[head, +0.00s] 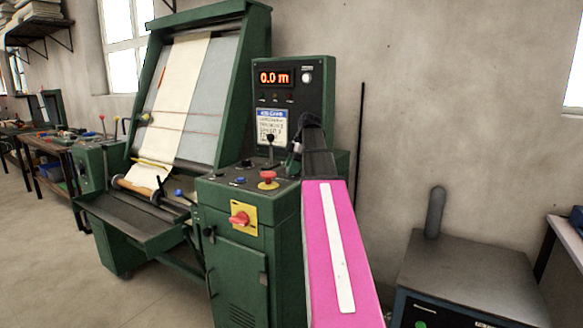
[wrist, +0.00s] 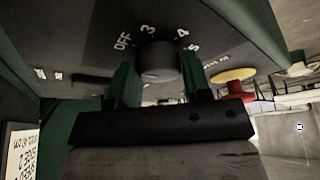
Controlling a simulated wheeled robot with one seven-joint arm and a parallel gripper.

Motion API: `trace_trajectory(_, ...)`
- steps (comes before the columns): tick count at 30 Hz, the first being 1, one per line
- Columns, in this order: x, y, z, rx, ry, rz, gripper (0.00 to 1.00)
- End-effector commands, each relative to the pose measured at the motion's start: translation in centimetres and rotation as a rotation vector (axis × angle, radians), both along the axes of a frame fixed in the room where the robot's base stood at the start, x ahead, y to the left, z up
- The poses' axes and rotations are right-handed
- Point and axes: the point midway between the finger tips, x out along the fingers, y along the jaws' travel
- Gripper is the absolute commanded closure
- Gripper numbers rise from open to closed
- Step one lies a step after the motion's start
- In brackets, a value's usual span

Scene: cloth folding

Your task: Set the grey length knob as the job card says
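The grey length knob (wrist: 158,62) sits on a dark panel in the wrist view, with OFF, 3, 4 and 5 printed around it. My gripper (wrist: 160,80) has one green finger at each side of the knob, and both look pressed against it. I cannot tell which mark the knob points to. In the head view my gripper (head: 293,158) is at the console top, and the knob is hidden. The job card (head: 271,128) with a blue heading is on the upright panel; its text is too small to read. Its edge also shows in the wrist view (wrist: 20,150).
A red display (head: 274,78) reads 0.0 m. A red mushroom button (head: 268,178) on yellow stands close to my gripper, and a black-knobbed lever (head: 270,142) rises behind. A red switch (head: 240,217) is on the console front. A grey-topped cabinet (head: 465,270) stands at right.

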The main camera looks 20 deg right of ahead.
Motion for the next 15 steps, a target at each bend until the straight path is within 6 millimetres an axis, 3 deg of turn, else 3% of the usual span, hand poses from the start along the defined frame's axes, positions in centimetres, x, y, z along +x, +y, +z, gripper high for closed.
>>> trace_trajectory(1,0.01,0.01,0.00,0.000,0.000,0.000,0.72)
trace_trajectory(2,0.01,0.00,0.01,0.000,0.000,0.000,0.81)
trace_trajectory(15,-0.08,0.06,0.01,0.000,-0.001,-0.068,0.81)
